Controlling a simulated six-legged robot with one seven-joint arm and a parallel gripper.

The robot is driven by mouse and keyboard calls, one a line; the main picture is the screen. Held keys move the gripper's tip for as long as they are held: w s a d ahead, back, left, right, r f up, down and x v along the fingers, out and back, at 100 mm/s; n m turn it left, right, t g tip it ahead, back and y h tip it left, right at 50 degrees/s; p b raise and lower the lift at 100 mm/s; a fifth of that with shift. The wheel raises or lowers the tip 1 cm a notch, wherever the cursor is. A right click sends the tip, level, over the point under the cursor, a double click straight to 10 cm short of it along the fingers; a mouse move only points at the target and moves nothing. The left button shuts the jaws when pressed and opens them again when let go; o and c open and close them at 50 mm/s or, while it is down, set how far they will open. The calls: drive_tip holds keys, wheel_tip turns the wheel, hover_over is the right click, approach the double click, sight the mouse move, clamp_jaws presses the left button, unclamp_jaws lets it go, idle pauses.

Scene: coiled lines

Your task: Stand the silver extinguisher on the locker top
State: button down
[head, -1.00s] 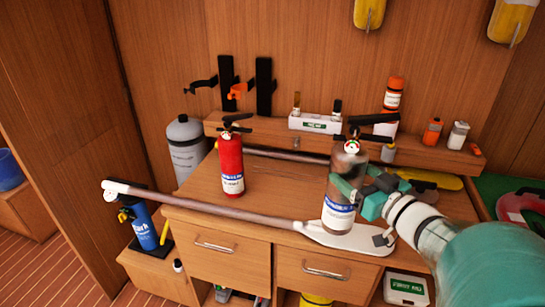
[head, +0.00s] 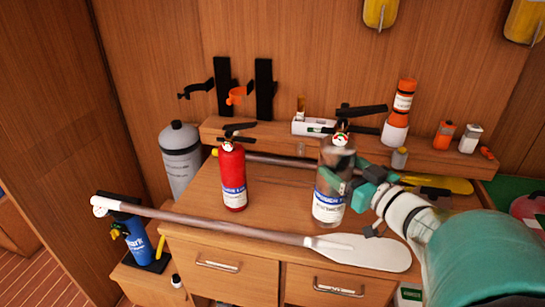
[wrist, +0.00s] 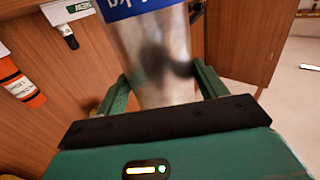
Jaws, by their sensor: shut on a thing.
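The silver extinguisher (head: 332,195), with a black handle and a blue and white label, is upright in my gripper (head: 350,186) at the right part of the locker top (head: 280,196). The jaws close on its body from the right; in the wrist view the silver body (wrist: 150,60) fills the space between the two green fingers (wrist: 160,92). Its base appears just behind the paddle lying along the front edge. I cannot tell whether the base touches the wood.
A red extinguisher (head: 232,178) stands to the left on the locker top. A white-bladed paddle (head: 365,253) lies along the front edge; a yellow-bladed one (head: 450,184) lies behind. A back ledge (head: 270,143) holds a white box, bottles and small cans. Bare wood lies between the extinguishers.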

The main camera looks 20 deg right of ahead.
drive_tip(key=shift+w+d, duration=0.2)
drive_tip(key=shift+w, duration=0.35)
drive_tip(key=shift+s+r, duration=0.2)
drive_tip(key=shift+s, duration=0.4)
drive_tip(key=w+d+f, duration=0.5)
drive_tip(key=d+f, duration=0.8)
drive_tip(key=shift+w, duration=0.15)
drive_tip(key=shift+f, duration=0.25)
drive_tip(key=shift+c, duration=0.8)
unclamp_jaws()
drive_tip(key=shift+f, duration=0.15)
